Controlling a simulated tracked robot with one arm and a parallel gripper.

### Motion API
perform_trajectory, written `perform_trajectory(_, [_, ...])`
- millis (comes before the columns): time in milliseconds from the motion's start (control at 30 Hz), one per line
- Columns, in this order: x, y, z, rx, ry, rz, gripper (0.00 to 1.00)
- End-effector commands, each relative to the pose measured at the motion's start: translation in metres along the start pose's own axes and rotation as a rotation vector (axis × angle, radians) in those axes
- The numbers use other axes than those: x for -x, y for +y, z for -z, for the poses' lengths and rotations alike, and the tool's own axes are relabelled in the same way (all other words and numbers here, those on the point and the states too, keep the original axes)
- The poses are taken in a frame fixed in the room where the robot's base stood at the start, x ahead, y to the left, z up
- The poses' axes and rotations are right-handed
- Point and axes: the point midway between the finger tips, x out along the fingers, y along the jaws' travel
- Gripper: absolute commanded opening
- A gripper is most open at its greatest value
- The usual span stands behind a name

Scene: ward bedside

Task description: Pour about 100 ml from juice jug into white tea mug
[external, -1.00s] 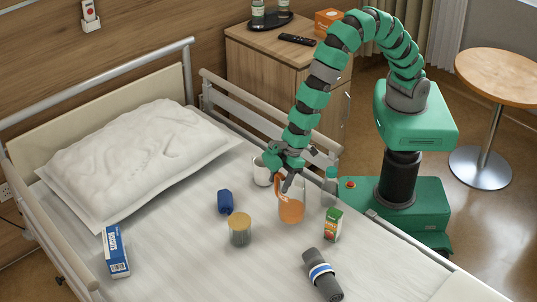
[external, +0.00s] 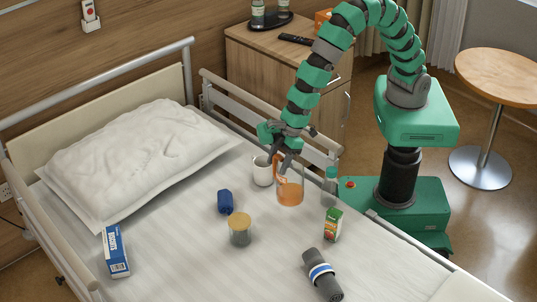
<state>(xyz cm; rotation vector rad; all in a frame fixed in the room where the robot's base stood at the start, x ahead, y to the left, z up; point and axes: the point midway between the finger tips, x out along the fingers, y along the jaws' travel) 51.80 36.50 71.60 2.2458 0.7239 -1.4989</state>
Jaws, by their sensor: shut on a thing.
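The juice jug (external: 290,191) is clear with orange juice in it. My gripper (external: 281,162) is shut on the jug near its upper left side, and the jug looks nearly upright, a little above the bed sheet. The white tea mug (external: 262,171) stands on the bed just left of the jug, partly behind my gripper. The inside of the mug is hard to make out.
A clear bottle with a green top (external: 330,186) and a juice carton (external: 333,225) stand right of the jug. A yellow-lidded jar (external: 240,229), a blue item (external: 225,202), a grey roll (external: 322,274) and a blue-white box (external: 116,251) lie around. The bed rail (external: 290,125) runs behind.

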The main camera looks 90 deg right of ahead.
Motion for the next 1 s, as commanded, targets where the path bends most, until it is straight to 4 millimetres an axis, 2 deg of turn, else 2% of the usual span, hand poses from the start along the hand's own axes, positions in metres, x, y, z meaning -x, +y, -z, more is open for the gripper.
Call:
perform_trajectory(167, [0.007, 0.044, -0.003, -0.050, -0.003, -0.032, 0.11])
perform_trajectory(467, [0.019, 0.134, -0.018, -0.155, 0.000, -0.096, 0.11])
perform_trajectory(767, [0.034, 0.213, -0.049, -0.256, -0.005, -0.149, 0.11])
perform_trajectory(1000, [0.051, 0.272, -0.081, -0.340, -0.011, -0.187, 0.11])
